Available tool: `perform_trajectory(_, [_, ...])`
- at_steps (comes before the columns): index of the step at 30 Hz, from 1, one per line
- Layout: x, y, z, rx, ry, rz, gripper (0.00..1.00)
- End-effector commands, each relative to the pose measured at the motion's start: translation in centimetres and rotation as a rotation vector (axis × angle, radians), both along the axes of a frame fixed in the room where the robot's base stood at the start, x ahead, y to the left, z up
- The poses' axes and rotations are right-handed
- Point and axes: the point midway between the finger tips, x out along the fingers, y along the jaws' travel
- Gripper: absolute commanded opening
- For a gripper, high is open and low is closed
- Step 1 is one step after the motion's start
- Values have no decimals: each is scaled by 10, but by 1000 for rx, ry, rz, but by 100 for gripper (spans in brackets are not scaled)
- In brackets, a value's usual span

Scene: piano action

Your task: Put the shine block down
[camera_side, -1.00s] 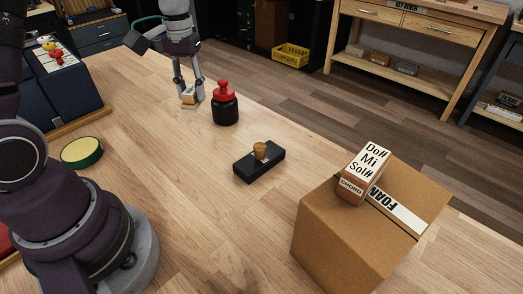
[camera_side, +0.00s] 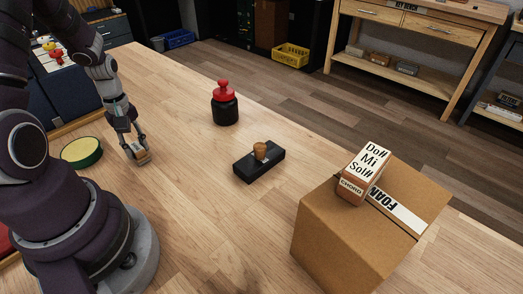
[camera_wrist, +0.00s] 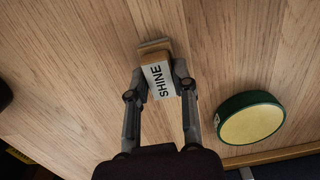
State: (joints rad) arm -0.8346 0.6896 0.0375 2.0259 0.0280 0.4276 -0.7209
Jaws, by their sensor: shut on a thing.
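The shine block (camera_wrist: 158,78) is a small wooden block with a white face reading SHINE. It also shows in the side view (camera_side: 141,158), partly hidden by the fingers. My gripper (camera_side: 138,150) is shut on it, with one finger on each side in the wrist view (camera_wrist: 158,82). The block is at or just above the wooden table (camera_side: 200,220); I cannot tell whether it touches. It is to the right of a round green tin with a yellow top (camera_side: 82,152) in the side view.
A black bottle with a red cap (camera_side: 225,105) and a black slab with a wooden knob (camera_side: 259,160) stand to the right. A cardboard box (camera_side: 350,225) bears a CHORD block (camera_side: 364,175). The table between the gripper and the slab is clear.

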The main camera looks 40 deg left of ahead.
Motion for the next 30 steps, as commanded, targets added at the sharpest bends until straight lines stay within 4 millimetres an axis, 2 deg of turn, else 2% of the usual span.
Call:
perform_trajectory(7, [0, 0, -2, 0, 0, -1, 0])
perform_trajectory(8, [0, 0, -2, 0, 0, -1, 29])
perform_trajectory(13, [0, 0, -2, 0, 0, -1, 51])
perform_trajectory(23, [0, 0, 1, 1, -1, -1, 51])
perform_trajectory(26, [1, 1, 13, 5, -4, -2, 51])
perform_trajectory(30, [2, 2, 47, 9, -7, -1, 51])
